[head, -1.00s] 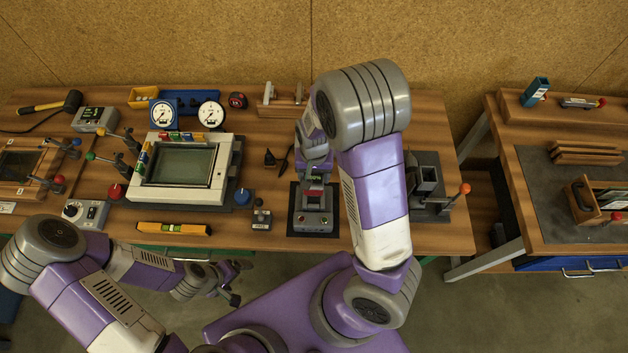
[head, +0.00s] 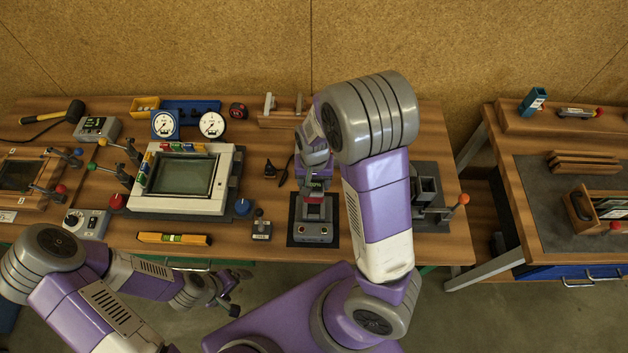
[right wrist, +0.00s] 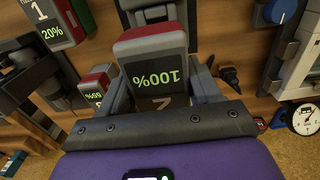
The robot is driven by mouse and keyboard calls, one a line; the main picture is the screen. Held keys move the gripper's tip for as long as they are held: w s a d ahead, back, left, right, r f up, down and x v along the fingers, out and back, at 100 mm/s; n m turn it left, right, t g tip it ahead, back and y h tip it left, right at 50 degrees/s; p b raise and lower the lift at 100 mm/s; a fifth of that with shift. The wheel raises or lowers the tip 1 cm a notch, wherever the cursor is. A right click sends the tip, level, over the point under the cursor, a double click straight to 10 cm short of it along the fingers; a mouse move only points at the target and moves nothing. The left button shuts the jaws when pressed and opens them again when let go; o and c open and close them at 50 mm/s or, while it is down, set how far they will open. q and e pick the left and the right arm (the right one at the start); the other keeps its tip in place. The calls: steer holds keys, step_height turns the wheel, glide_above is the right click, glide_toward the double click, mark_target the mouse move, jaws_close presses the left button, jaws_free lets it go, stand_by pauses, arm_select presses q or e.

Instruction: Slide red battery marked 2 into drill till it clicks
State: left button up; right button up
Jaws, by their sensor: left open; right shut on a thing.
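The red and grey battery marked 2 (right wrist: 155,50) shows a green 100% display in the right wrist view. It also shows in the head view (head: 315,187), just behind the grey charger (head: 313,232). My right gripper (right wrist: 165,92) is shut on this battery, with a finger on each side. Whether the battery still touches the charger is unclear. My left gripper (head: 228,292) is open and empty in front of the bench edge. I cannot clearly make out the drill; my right arm hides part of the bench.
A battery marked 1 (right wrist: 62,22) reads 20%, and another red battery (right wrist: 95,92) stands nearby. A dark holder (head: 428,190) stands right of my right arm. A screen unit (head: 180,180), spirit level (head: 174,239) and small joystick box (head: 261,229) lie left of the charger.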

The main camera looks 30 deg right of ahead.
steer(key=shift+r+p, duration=1.15)
steer(key=shift+r, duration=0.15)
steer(key=shift+r+p, duration=0.7)
steer(key=shift+r, duration=0.8)
